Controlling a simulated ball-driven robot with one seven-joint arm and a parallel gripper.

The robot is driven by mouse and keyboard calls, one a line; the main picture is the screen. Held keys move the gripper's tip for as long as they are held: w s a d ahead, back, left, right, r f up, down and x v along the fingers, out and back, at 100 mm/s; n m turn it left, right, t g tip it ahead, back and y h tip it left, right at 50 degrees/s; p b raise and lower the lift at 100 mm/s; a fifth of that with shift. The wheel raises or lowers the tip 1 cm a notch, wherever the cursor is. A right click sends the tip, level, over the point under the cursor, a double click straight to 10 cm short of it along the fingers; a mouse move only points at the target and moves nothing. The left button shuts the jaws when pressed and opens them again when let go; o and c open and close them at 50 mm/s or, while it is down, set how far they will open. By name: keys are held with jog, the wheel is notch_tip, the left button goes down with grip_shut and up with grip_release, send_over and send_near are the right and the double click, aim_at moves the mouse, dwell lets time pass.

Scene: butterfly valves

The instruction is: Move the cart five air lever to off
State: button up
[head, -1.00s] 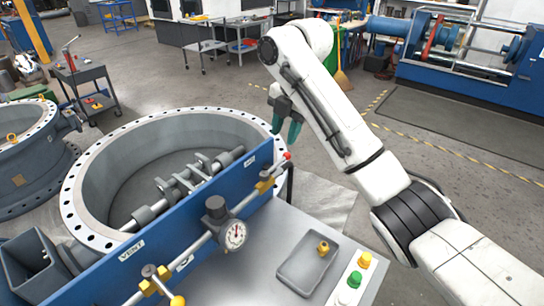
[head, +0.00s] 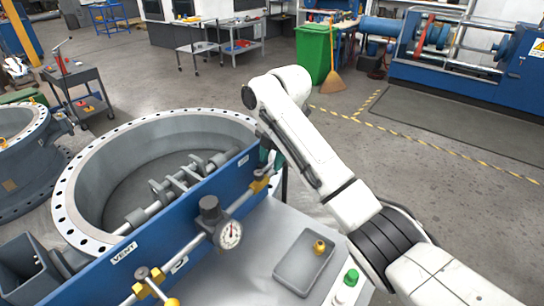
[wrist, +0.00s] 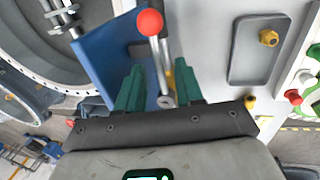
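A lever with a red ball knob (wrist: 150,22) and a metal rod shows in the wrist view, beside the edge of a blue panel (wrist: 103,62). My gripper (wrist: 159,88) has green fingers set apart, with the rod between them in the picture. I cannot tell whether they touch it. In the head view my gripper (head: 272,158) is at the far end of the blue panel (head: 165,228), close to a yellow valve body (head: 258,185), and the red knob is hidden there. A second yellow valve (head: 150,284) is at the panel's near end. No cart number is readable.
A dial gauge (head: 229,234) stands on the pipe along the panel. A grey tray (head: 284,270) holding a brass fitting (head: 319,247) lies on the cart top, near a green button (head: 351,277). A large flanged ring (head: 72,215) stands behind the panel.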

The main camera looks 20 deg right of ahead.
grip_shut()
dwell(1.2)
